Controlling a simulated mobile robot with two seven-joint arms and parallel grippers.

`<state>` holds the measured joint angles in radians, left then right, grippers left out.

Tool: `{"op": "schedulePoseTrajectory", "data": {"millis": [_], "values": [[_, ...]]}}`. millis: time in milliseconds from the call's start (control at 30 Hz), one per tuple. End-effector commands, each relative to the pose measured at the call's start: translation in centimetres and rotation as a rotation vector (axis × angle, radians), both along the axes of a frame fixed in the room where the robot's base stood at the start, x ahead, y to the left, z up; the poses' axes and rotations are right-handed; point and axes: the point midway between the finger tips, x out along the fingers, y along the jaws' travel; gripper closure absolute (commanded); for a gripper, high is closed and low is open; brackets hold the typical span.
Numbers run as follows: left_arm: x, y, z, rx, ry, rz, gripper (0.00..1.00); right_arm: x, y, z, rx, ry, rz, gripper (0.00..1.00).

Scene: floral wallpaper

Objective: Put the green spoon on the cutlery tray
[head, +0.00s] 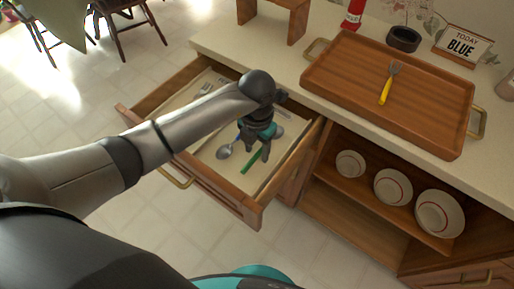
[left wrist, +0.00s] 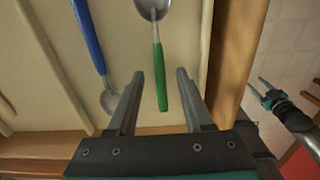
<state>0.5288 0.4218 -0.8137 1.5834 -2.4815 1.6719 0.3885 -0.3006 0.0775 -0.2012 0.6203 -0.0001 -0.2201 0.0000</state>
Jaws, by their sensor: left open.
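The green spoon lies in the open drawer, its green handle (head: 248,163) showing below my left gripper in the head view. In the left wrist view the green spoon (left wrist: 160,80) has a silver bowl at the top edge. My left gripper (head: 258,153) is open over the drawer. In the left wrist view its fingers (left wrist: 160,77) stand on either side of the handle, apart from it. The wooden cutlery tray (head: 345,75) sits on the counter with a yellow-handled fork (head: 386,88) in it. My right gripper (left wrist: 270,93) shows small at the right of the left wrist view, its fingers parted.
The drawer (head: 225,192) also holds a silver spoon (head: 224,151) and other cutlery; a blue-handled spoon (left wrist: 88,35) lies left of the green one. Plates (head: 393,187) stand on a shelf under the counter. A black roll (head: 403,39) and a sign (head: 463,46) stand behind the tray.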

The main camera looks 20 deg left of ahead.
Motion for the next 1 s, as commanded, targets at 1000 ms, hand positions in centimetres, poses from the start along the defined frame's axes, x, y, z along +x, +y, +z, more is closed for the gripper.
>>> {"op": "schedulePoseTrajectory", "data": {"millis": [1000], "values": [[0.1,0.0,11.9,-0.001,-0.002,0.000,0.49,0.0,-0.2,2.5,-0.003,0.000,-0.001,0.50]]}}
